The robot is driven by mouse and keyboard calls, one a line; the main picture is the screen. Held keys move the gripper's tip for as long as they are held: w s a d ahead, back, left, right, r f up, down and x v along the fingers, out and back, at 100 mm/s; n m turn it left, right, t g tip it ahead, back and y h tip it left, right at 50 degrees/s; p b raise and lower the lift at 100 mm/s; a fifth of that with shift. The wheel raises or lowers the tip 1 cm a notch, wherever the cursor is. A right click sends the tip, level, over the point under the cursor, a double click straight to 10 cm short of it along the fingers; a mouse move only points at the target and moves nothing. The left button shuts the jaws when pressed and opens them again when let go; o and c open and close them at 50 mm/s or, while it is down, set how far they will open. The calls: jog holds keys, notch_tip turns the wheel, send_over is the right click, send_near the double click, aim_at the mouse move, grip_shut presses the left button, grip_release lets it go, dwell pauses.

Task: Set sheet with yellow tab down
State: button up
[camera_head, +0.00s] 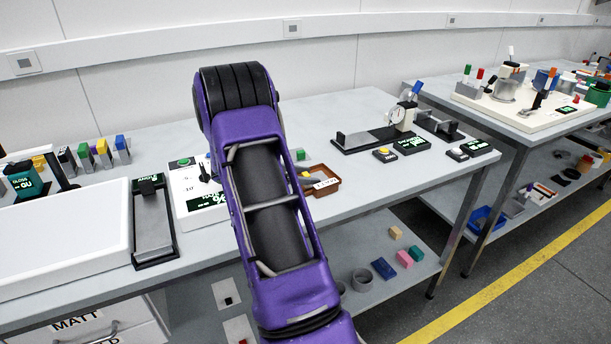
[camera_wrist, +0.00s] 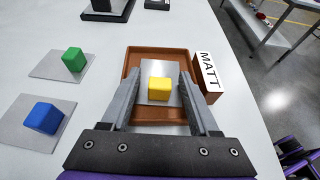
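The sheet with the yellow tab (camera_wrist: 159,89) is a small grey plate (camera_wrist: 161,67) with a yellow block on top. In the wrist view it lies inside a shallow brown tray (camera_wrist: 160,52) labelled MATT. My gripper (camera_wrist: 162,78) is over the tray, with one finger on each side of the yellow tab. A gap shows between the tab and each finger, so the gripper looks open.
Left of the tray lie a sheet with a green tab (camera_wrist: 73,59) and one with a blue tab (camera_wrist: 45,117). The MATT label (camera_wrist: 208,72) stands at the tray's right side, near the table edge. Bare table separates the tray from the other sheets.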

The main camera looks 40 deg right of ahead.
jog(key=shift+r, duration=0.2)
jog(key=v, duration=1.2)
jog(key=shift+p, duration=0.35)
